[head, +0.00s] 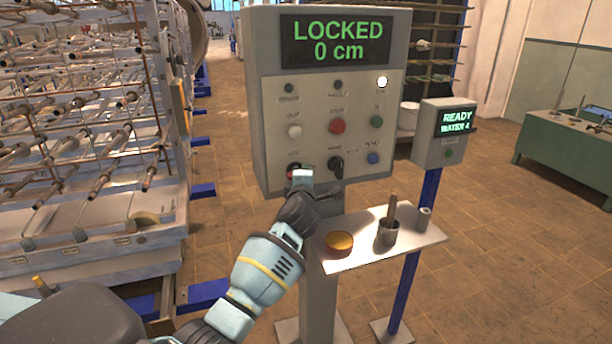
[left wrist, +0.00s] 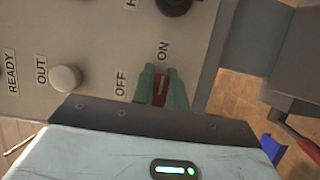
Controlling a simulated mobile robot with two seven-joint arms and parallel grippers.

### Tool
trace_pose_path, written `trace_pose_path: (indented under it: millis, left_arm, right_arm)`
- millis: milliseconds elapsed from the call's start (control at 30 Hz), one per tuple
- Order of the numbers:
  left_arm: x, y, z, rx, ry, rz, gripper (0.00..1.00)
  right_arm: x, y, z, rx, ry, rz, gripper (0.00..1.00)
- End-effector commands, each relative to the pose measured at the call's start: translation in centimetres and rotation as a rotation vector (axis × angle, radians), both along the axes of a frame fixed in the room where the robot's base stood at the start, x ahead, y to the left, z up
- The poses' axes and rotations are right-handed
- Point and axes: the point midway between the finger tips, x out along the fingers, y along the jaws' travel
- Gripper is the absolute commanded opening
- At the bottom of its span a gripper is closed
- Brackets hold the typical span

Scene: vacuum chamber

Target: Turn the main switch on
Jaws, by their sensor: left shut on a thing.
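The red main switch (left wrist: 160,88) is a rotary knob low on the grey control panel (head: 260,110). It sits between the green fingertips of my left gripper (left wrist: 161,90) in the left wrist view, and the gripper is shut on it. The OFF label (left wrist: 122,83) and the ON label (left wrist: 163,50) are beside the knob. I cannot tell for sure which label the knob points at. In the head view the left gripper (head: 298,176) reaches the panel's lower left corner and partly hides the knob. The display (head: 335,41) reads LOCKED, 0 cm. My right gripper is not in view.
A black knob (head: 336,164) is right of the switch, with several buttons above. A small shelf (head: 350,258) below holds an amber-topped round item (head: 339,243) and a brush-like tool in a cup (head: 388,232). A smaller box (head: 440,150) reads READY. A rack (head: 80,130) stands left.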

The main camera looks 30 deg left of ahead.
Motion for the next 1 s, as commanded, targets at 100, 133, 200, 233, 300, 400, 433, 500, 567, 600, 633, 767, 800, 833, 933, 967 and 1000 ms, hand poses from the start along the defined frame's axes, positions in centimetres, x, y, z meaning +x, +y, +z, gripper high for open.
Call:
trace_pose_path:
  millis: [100,133,200,233,300,400,433,500,567,600,633,767,800,833,933,967,1000]
  left_arm:
    - [-0.2,0.6,-0.3,0.002,0.01,0.015,0.26]
    - [-0.2,0.6,-0.3,0.002,0.01,0.014,0.3]
    - [-0.2,0.6,-0.4,0.001,0.009,0.014,0.36]
    - [-0.1,0.6,-0.4,0.001,0.009,0.013,0.36]
    - [-0.1,0.6,-0.4,0.001,0.009,0.013,0.36]
    - [-0.1,0.5,-0.4,0.0,0.009,0.012,0.36]
    - [-0.1,0.5,-0.4,0.0,0.009,0.011,0.36]
    - [-0.2,0.4,-0.4,-0.001,0.008,0.011,0.36]
    - [-0.3,0.3,-0.4,0.0,0.007,0.01,0.36]
    - [-0.5,0.2,-0.4,0.0,0.007,0.009,0.36]
    - [-0.6,0.1,-0.4,0.0,0.007,0.009,0.36]
    - [-1.8,-0.6,-0.3,0.0,0.004,0.006,0.36]
    - [-2.2,-0.9,-0.2,0.0,0.003,0.006,0.36]
    - [-2.6,-1.1,-0.2,0.0,0.004,0.005,0.36]
    - [-3.9,-1.7,-0.1,0.002,0.002,0.005,0.36]
    - [-4.3,-1.9,0.0,0.003,0.001,0.005,0.36]
    - [-4.8,-2.1,0.1,0.002,0.001,0.006,0.36]
  right_arm:
    - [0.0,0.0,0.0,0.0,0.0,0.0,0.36]
    - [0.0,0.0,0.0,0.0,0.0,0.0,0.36]
    - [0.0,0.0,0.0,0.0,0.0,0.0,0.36]
    - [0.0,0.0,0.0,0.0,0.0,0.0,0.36]
    - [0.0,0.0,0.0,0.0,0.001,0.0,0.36]
    - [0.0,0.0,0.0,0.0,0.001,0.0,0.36]
    - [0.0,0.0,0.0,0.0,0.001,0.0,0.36]
    - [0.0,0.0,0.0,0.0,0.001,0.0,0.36]
    - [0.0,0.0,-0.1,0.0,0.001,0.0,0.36]
    - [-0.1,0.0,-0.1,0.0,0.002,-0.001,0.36]
    - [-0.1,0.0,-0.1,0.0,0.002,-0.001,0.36]
    - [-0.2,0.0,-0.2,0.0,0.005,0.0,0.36]
    - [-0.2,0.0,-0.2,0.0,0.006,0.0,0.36]
    - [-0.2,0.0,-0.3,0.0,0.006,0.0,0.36]
    - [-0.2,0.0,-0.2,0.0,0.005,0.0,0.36]
    - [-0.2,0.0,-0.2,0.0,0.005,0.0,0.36]
    - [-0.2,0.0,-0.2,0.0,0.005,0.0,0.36]
